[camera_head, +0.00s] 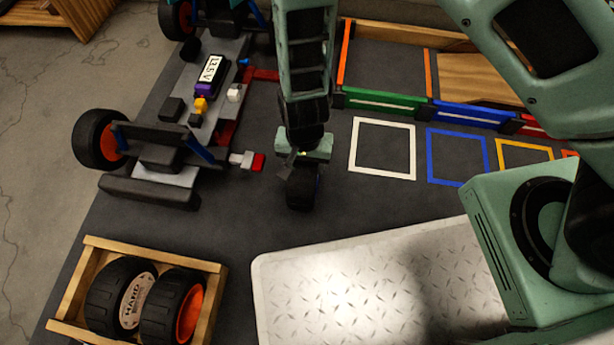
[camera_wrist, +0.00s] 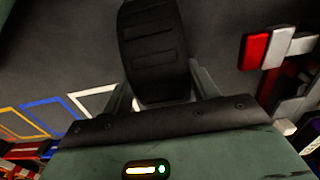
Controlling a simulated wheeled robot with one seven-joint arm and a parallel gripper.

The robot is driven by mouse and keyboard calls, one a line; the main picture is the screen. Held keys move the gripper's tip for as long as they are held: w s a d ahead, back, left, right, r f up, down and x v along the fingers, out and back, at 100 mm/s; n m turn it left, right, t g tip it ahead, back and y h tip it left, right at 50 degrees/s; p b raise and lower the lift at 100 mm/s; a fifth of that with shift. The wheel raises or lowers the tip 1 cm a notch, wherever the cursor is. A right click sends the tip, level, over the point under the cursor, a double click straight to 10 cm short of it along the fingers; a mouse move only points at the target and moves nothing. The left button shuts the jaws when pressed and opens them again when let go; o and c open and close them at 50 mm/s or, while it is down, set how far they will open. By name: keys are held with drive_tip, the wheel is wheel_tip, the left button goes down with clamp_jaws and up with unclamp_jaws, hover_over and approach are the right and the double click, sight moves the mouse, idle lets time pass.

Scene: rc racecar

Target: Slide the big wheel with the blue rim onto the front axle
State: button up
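My gripper (camera_head: 303,158) is shut on a black-tyred wheel (camera_head: 301,190) and holds it upright, to the right of the car. A sliver of blue shows at the wheel's right edge; most of the rim is hidden. In the wrist view the tyre (camera_wrist: 153,50) sits between my two fingers (camera_wrist: 160,98). The grey car (camera_head: 165,178) has a bare front axle stub (camera_head: 240,158) with a red tip (camera_head: 258,162), pointing right towards the wheel. A gap separates them. The stub also shows in the wrist view (camera_wrist: 283,46), at upper right.
An orange-rimmed wheel (camera_head: 98,138) is on the car's left front. A wooden crate (camera_head: 66,292) at lower left holds two more wheels. A metal tread plate (camera_head: 290,265) lies in front. Coloured squares, including a white one (camera_head: 353,150), mark the mat at right.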

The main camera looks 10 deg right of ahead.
drive_tip(key=shift+c, duration=1.1)
drive_tip(key=shift+r+p, duration=2.3)
drive_tip(key=shift+p, duration=0.3)
